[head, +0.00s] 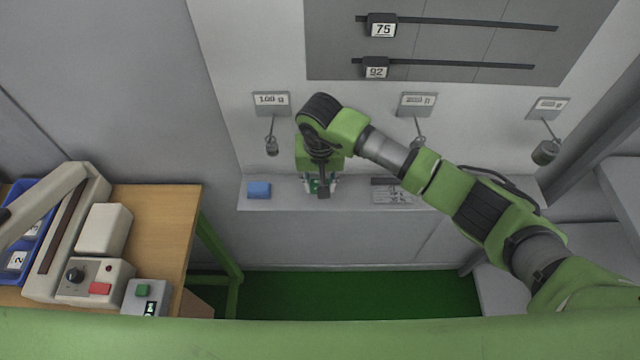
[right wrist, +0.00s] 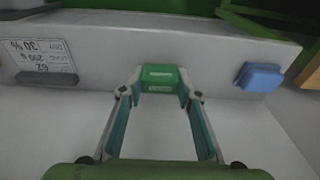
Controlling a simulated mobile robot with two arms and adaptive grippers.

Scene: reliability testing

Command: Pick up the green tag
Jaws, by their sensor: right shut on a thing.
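The green tag (right wrist: 160,74) is a small green block with pale lettering, at the shelf's front edge in the right wrist view. My right gripper (right wrist: 159,84) has one finger on each side of it and is shut on it. In the head view my right gripper (head: 319,186) points down at the shelf, and its wrist hides most of the tag. I cannot tell whether the tag is clear of the shelf. My left gripper is not in view.
A blue block (head: 259,189) lies left of the gripper on the narrow shelf (head: 285,203). A printed card (head: 392,194) is to the right. Weights hang from labelled plates (head: 272,103) on the wall above. A wooden table (head: 172,215) with devices stands at left.

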